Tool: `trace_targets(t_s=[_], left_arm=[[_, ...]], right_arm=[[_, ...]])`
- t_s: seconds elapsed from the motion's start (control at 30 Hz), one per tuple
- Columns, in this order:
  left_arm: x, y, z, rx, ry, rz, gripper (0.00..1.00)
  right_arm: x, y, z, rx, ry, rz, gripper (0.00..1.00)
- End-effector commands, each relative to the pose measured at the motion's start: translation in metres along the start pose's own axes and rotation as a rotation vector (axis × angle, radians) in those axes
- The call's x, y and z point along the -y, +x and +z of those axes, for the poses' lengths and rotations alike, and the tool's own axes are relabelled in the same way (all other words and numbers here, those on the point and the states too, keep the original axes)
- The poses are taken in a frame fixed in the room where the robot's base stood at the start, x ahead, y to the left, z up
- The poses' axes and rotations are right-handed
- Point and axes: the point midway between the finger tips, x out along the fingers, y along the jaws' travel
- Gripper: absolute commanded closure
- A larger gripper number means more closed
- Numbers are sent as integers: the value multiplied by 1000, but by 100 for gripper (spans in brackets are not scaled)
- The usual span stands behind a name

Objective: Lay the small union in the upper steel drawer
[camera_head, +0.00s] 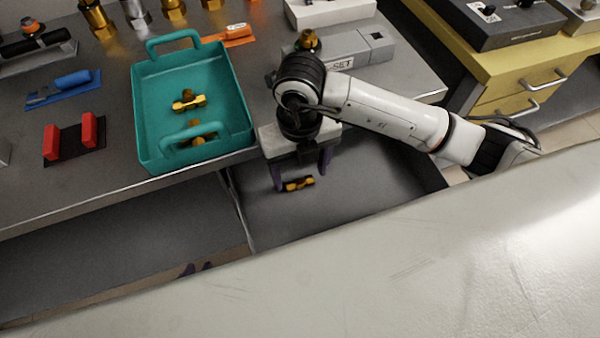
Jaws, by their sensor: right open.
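A small brass union (298,184) lies at the bottom of the gripper's opening, over the grey floor of an open steel drawer (372,178) below the bench top. It looks to rest on the drawer floor. My right gripper (301,178) points down into the drawer with its dark fingers apart, one on each side of the union. The arm comes in from the right. Two more brass fittings sit in the teal tray (142,112): one in the middle (188,101), the other partly hidden by the tray's near handle (197,138). My left gripper is not in view.
The tray stands on the grey bench left of my gripper. A red-and-black holder (74,139), a blue tool (64,88) and an orange tool (232,36) lie nearby. A grey box (362,48) is behind my arm. Yellow drawers (530,85) stand at right.

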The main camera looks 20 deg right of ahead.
Motion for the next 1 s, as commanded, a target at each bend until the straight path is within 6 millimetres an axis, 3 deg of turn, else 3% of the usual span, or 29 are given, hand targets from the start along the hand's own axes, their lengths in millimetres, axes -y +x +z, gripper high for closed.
trace_targets(t_s=[0.2, 0.43, 0.6, 1.0], left_arm=[[0, -3, -3, 1, 1, -1, 78], [-1, -4, -2, 4, -3, -1, 78], [-1, -4, 0, 8, -5, -1, 78], [0, -3, -2, 4, -5, -2, 78]], right_arm=[[0, -51, 1, 6, -2, 1, 35], [0, -88, 1, 3, -1, 0, 35], [0, -97, 0, 1, -1, 1, 35], [0, -97, 0, 1, -1, 1, 35]])
